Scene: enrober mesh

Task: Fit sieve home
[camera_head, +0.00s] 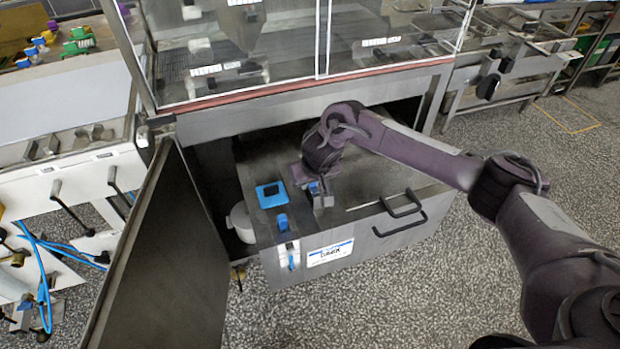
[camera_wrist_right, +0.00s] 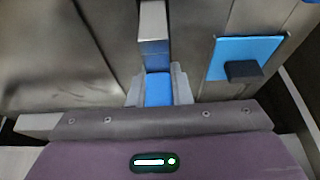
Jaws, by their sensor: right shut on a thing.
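My right gripper (camera_head: 320,197) is over the top of a steel tank pulled out from under the machine. In the right wrist view its fingers (camera_wrist_right: 158,92) close on a blue grip (camera_wrist_right: 158,88) at the end of a flat steel bar (camera_wrist_right: 153,35), which looks like the sieve's handle. The sieve's mesh is not visible, and I cannot tell how it sits. A blue square frame with a dark middle (camera_head: 271,195) lies on the tank top, left of the gripper; it also shows in the wrist view (camera_wrist_right: 230,50). My left gripper is out of view.
The tank front (camera_head: 372,250) has a black handle (camera_head: 400,213), a label (camera_head: 330,253) and a blue fitting (camera_head: 282,222). A steel door (camera_head: 165,265) stands open at left. A white round vessel (camera_head: 242,222) is beside the tank. Glass panels are above; speckled floor is clear at right.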

